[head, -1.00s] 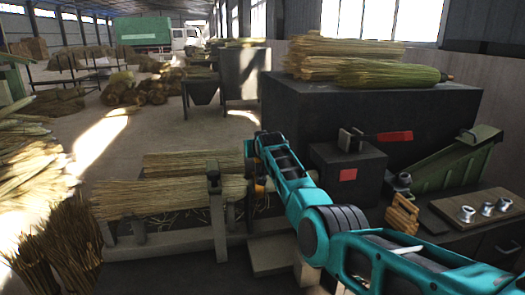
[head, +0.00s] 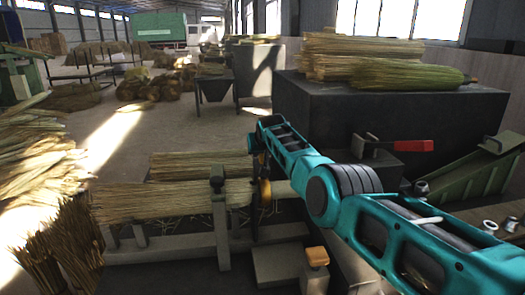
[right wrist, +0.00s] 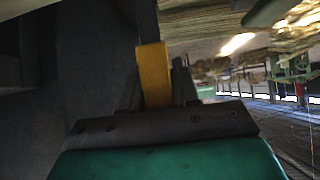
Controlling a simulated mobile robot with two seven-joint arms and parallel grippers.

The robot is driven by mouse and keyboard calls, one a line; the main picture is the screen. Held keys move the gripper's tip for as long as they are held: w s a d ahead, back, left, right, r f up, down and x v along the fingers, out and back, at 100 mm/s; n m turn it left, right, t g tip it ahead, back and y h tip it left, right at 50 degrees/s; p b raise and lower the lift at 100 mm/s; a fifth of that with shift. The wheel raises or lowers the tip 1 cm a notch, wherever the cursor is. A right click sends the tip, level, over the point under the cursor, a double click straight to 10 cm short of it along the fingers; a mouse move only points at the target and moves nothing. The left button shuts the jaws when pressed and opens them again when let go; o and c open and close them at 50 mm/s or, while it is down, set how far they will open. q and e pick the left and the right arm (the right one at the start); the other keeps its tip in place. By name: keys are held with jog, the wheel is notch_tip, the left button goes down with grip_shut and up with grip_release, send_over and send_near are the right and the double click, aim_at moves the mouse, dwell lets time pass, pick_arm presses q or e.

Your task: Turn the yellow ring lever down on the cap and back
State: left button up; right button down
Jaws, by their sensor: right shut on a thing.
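The yellow ring lever (head: 265,196) shows as a thin ring, edge on, at the right end of the straw bundle (head: 165,196) on the winding stand. In the right wrist view the lever (right wrist: 154,75) is a yellow bar running up between the fingers. My right gripper (right wrist: 156,90) is shut on it. In the head view the right arm comes in from the right, and its gripper is mostly hidden by its wrist. A pale round part, perhaps the cap, shows just right of the ring. My left gripper is not in view.
A grey post (head: 219,215) stands in front of the bundle. A block with an orange top (head: 317,256) stands low in front. A dark cabinet (head: 395,120) with a red-handled lever (head: 408,146) is behind my arm. Loose straw (head: 50,160) piles at the left.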

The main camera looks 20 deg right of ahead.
jog(key=c, duration=0.9)
grip_release()
jog(key=shift+w+f, duration=0.1)
jog(key=shift+p+v, duration=0.75)
jog(key=shift+v, duration=0.25)
jog(key=shift+p+v, duration=0.3)
jog(key=shift+v, duration=5.2)
jog(key=shift+d, duration=0.1)
